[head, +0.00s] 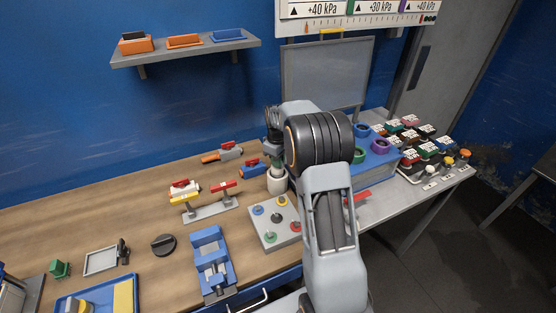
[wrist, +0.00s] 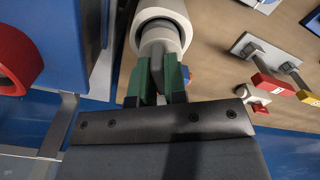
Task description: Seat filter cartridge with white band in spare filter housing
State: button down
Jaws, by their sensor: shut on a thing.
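My gripper (wrist: 158,82) has green finger pads shut on a narrow grey part at the end of a filter cartridge (wrist: 163,40). The cartridge shows a pale ring, which I take to be its white band, and a dark grey section beyond it. A wider white cylinder (wrist: 163,8), apparently the spare filter housing, surrounds or lies right behind the dark section. In the head view the white housing (head: 277,184) stands upright on the bench, directly below my gripper (head: 273,160). How deep the cartridge is in it I cannot tell.
A blue box with coloured rings (head: 378,158) stands close to the right of the housing. A grey plate with coloured knobs (head: 264,237) lies in front. Red-handled valves (head: 208,211) and a blue vise (head: 212,262) are to the left.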

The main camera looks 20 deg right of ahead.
aim_at(278, 173)
jog(key=shift+f+b, duration=2)
jog(key=shift+f, duration=1.35)
dwell(4.7)
